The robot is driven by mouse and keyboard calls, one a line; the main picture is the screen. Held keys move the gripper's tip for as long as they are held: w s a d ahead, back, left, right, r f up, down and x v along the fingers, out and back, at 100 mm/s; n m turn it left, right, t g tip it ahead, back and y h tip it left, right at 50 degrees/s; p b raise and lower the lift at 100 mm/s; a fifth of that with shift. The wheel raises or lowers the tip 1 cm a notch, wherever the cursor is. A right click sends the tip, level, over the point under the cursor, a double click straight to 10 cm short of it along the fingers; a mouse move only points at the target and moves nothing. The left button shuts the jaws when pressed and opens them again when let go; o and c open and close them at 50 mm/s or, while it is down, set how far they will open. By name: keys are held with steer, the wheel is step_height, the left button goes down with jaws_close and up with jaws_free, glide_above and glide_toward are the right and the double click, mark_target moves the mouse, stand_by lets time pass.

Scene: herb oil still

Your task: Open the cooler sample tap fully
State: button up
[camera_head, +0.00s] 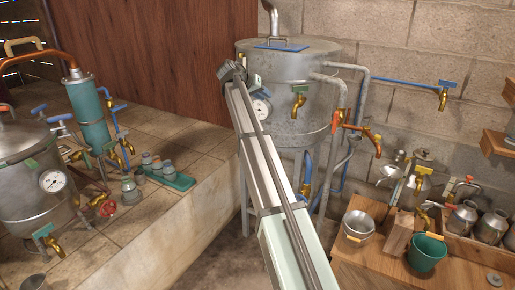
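A teal upright cylinder (90,118) with a copper pipe on top stands on the tiled ledge at left and looks like the cooler. A brass tap (127,146) with a blue-green handle is at its lower right. Blue handles (118,107) also show beside the cylinder; no label tells which tap is the sample tap, and how far it is open is too small to tell. My pale arm runs up the middle. My gripper (231,71) seems to be the small grey end at its tip, before the large metal tank and well right of the cylinder. Its fingers are not clear.
A steel pot with a gauge (52,181) and a green tray with jars (170,178) are on the ledge (130,245). The metal tank (290,85) has pipes and brass taps. A bench (375,265) at right holds a green bucket (426,253) and several vessels.

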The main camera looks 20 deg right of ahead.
steer(key=s+a+f+n+y, duration=0.1)
steer(key=s+a+f, duration=0.1)
steer(key=f, duration=0.7)
steer(key=s+a+f+n+y, duration=0.1)
steer(key=s+f, duration=0.4)
steer(key=f, duration=0.5)
steer(key=shift+a+f+n+y, duration=0.3)
steer(key=shift+a+y, duration=0.3)
steer(key=shift+y, duration=0.2)
